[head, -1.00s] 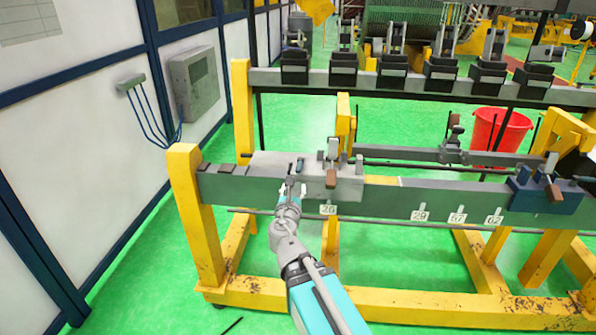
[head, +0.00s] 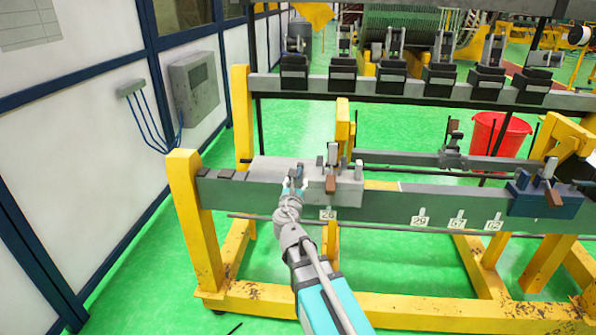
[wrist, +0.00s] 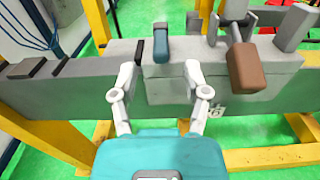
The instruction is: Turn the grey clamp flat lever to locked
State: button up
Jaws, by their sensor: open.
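The grey clamp (head: 262,170) is a block on the left part of the grey-green beam; its body also shows in the wrist view (wrist: 168,88). A short, dark blue-grey flat lever (wrist: 162,42) with a rounded end lies on its top left, pointing toward me. A second lever with a brown handle (wrist: 246,64) stands to its right. My gripper (wrist: 160,70) is open and empty, its fingers spread on either side of the flat lever's line, just short of its near end. In the head view my gripper (head: 295,184) partly covers that area.
The beam (head: 390,203) carries number tags and a blue clamp (head: 540,200) at right. A yellow post (head: 187,200) stands left of the grey clamp. A rear rack holds several black clamps. A red bucket (head: 500,134) is behind. A wall panel (head: 195,85) is at left.

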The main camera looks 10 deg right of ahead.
aim_at(299, 166)
jog(key=x, duration=0.7)
jog(key=shift+w+d, duration=0.1)
jog(key=shift+w, duration=0.15)
jog(key=shift+c, duration=0.3)
grip_shut()
